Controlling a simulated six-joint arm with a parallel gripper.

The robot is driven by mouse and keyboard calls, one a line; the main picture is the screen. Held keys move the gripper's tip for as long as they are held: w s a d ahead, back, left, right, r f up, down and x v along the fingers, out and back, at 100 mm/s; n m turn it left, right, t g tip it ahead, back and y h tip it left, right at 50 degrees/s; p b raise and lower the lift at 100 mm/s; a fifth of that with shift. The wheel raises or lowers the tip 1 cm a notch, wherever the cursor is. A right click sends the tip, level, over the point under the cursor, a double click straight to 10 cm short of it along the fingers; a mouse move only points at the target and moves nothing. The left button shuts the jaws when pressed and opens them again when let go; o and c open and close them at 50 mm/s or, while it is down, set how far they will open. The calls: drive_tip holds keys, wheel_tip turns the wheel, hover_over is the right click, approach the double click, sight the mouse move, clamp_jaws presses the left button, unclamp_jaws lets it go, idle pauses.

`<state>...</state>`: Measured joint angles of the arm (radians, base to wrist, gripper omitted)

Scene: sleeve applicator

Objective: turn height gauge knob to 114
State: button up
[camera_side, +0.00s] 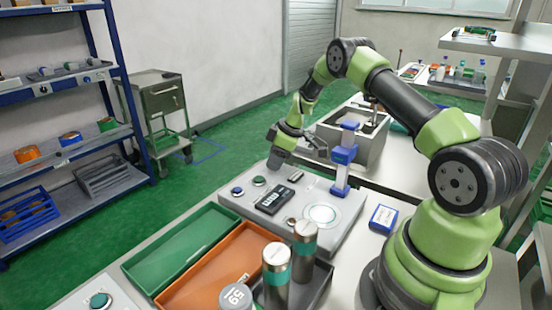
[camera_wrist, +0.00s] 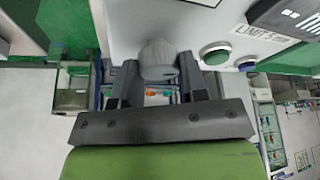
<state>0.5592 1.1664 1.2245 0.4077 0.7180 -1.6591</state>
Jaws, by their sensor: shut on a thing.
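The pale grey knob (camera_wrist: 158,58) shows in the wrist view, on the light face of the applicator. My gripper (camera_wrist: 158,75) has one dark finger on each side of it and is shut on it. In the side view my gripper (camera_side: 277,163) reaches down at the back left edge of the grey applicator (camera_side: 345,222), and the knob cannot be made out there. A dark display (camera_side: 273,200) sits on the applicator's top. Its digits are too small to read, so I cannot tell the gauge's value.
Green and blue buttons (camera_wrist: 214,53) sit right of the knob in the wrist view. A blue post (camera_side: 342,170) stands on the applicator beside a round pale plate (camera_side: 321,214). Green (camera_side: 180,250) and orange trays and several cylinders (camera_side: 276,275) stand in front.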

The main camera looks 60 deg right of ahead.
drive_tip(key=o, duration=0.9)
drive_tip(key=v, duration=1)
